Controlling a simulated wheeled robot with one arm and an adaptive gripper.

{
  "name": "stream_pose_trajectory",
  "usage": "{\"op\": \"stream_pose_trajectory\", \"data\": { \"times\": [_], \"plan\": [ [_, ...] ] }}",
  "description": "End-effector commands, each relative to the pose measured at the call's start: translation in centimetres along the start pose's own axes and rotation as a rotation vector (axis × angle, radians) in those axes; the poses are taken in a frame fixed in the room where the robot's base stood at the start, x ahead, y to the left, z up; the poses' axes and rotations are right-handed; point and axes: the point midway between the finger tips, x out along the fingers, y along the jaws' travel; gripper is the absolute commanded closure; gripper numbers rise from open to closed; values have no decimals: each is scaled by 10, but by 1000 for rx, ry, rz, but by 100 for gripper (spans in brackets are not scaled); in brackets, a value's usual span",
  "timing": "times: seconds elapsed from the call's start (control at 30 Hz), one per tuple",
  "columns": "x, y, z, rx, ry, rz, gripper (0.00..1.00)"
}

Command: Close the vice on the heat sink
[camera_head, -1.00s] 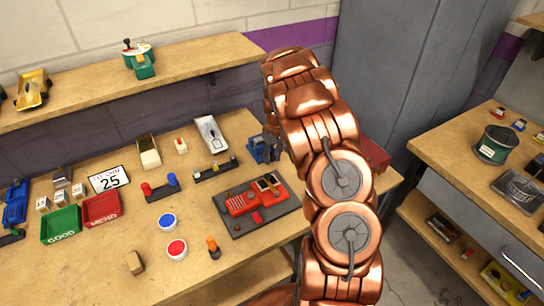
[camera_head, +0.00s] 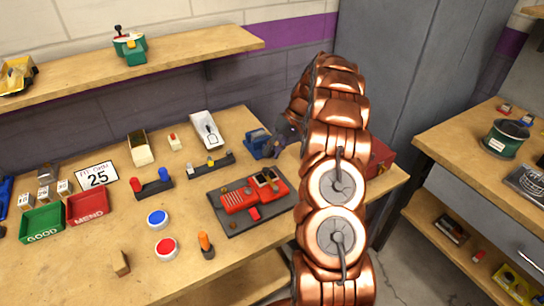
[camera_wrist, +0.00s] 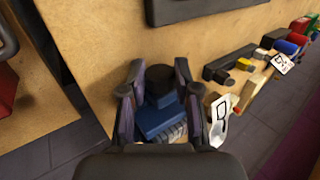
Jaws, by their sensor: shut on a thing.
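The blue vice (camera_head: 258,143) stands at the back right of the workbench; its blue body (camera_wrist: 158,120) also shows in the wrist view. A round black knob (camera_wrist: 160,79) is at the vice's near end in that view. My gripper (camera_wrist: 158,72) has one finger on each side of this knob and is shut on it. A grey finned block, likely the heat sink (camera_wrist: 178,132), shows beside the blue body, partly hidden by my gripper. Whether the vice's jaws touch it cannot be told. In the head view, my gripper (camera_head: 284,134) is at the vice's right end.
A dark mat (camera_head: 228,220) with a red slot car (camera_head: 240,197) lies in front of the vice. A white tray (camera_head: 206,130) and a dark rail block (camera_head: 208,166) are to its left. A red box (camera_head: 381,157) stands at the right bench end.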

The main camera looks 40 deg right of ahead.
Motion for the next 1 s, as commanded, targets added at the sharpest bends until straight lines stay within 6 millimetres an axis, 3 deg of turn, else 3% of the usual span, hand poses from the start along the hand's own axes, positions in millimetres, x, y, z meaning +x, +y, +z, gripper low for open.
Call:
{"op": "stream_pose_trajectory", "data": {
  "times": [0.4,0.9,0.93,1.0],
  "plan": [
    [2,3,0,1,-1,-130,100],
    [1,2,0,1,-2,-145,100],
    [1,2,0,1,-2,-145,67],
    [1,2,0,1,-2,-145,60]
  ]
}}
